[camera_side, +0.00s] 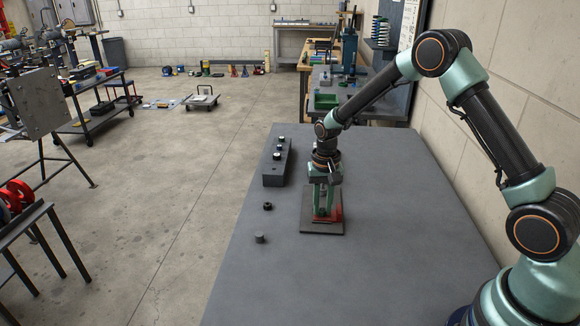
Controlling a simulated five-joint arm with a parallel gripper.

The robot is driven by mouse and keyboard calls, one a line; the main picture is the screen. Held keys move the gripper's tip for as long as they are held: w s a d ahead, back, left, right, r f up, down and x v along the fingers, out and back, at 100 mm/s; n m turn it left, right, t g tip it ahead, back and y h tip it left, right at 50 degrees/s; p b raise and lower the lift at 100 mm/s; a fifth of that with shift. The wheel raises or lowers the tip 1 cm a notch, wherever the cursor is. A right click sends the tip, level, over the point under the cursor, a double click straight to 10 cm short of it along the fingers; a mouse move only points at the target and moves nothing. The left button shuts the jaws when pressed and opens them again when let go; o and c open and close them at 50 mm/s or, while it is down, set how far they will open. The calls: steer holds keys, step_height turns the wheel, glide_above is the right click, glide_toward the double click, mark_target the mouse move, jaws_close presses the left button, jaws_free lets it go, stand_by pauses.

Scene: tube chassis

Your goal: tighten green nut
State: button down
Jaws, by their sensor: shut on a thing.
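My gripper (324,207) points straight down over a dark plate (310,230) on the grey table. Its green fingers are shut on a small part low above the plate. That part is mostly hidden between the fingertips, and I cannot tell the green nut apart from the green fingers. A red piece (336,211) lies on the plate, just right of the fingertips and partly behind them.
A long dark block (275,171) with several small dark and bright parts on top stands left of the plate. A black ring-like part (267,206) and a short grey cylinder (260,238) lie left of the plate. The table's right and front are clear.

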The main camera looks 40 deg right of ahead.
steer(key=m, duration=0.4)
steer(key=shift+m, duration=0.4)
steer(key=shift+m, duration=0.4)
steer(key=m, duration=0.4)
steer(key=shift+m, duration=0.4)
steer(key=m, duration=0.3)
steer(key=shift+m, duration=1.1)
